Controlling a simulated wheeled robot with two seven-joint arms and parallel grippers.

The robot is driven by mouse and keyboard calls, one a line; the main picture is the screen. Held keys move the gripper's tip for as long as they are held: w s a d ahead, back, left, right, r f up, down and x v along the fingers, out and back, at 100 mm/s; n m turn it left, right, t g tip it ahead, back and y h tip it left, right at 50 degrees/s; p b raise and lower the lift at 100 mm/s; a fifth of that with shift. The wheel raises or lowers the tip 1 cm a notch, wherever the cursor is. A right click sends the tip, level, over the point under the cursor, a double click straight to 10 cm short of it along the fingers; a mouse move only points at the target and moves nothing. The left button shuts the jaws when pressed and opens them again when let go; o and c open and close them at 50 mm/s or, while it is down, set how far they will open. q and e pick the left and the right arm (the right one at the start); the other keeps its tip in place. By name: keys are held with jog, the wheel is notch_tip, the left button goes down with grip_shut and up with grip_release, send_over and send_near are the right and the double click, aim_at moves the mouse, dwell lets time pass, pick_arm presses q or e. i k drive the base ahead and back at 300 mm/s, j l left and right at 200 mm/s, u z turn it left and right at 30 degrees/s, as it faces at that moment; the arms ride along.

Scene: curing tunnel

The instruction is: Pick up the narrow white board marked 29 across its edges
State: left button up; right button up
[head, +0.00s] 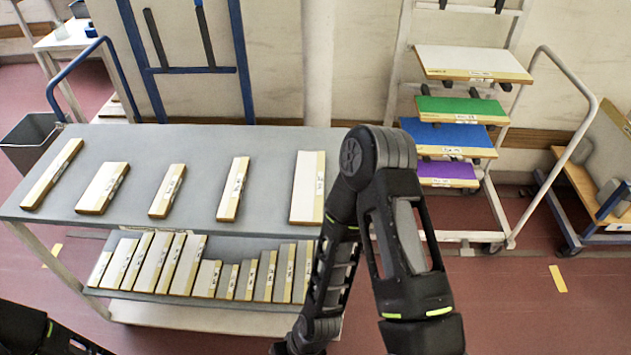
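Five separate boards with pale tops and tan edges lie on the grey upper deck of a cart (270,150). From left to right they are a long narrow board (52,174), a wider board (103,187), a short narrow board (167,191), a longer narrow board (233,188) and a wide board (307,187). Their edge labels are too small to read, so I cannot tell which is marked 29. My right arm bends in front of the cart's right end; its gripper is out of view. Only part of my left arm shows at the bottom left, without its gripper.
The cart's lower shelf (150,298) holds a row of several boards. A rack at the right carries white (470,62), green (460,108), blue (450,137) and purple (447,172) boards. A dark bin (30,140) stands left of the cart. Red floor (510,310) is clear at the lower right.

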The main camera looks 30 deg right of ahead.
aim_at(97, 195)
jog(key=j+z, duration=0.2)
jog(key=z, duration=0.2)
jog(key=i+j+z, duration=0.1)
jog(key=z, duration=0.3)
jog(key=j+z, duration=0.3)
jog(key=z, duration=0.15)
jog(key=j+z, duration=0.1)
jog(key=j, duration=0.35)
jog(key=k+j+z, duration=0.1)
jog(key=j, duration=0.3)
jog(key=k+j+z, duration=0.1)
jog(key=j, duration=0.35)
jog(key=k+j+z, duration=0.1)
jog(key=j, duration=0.35)
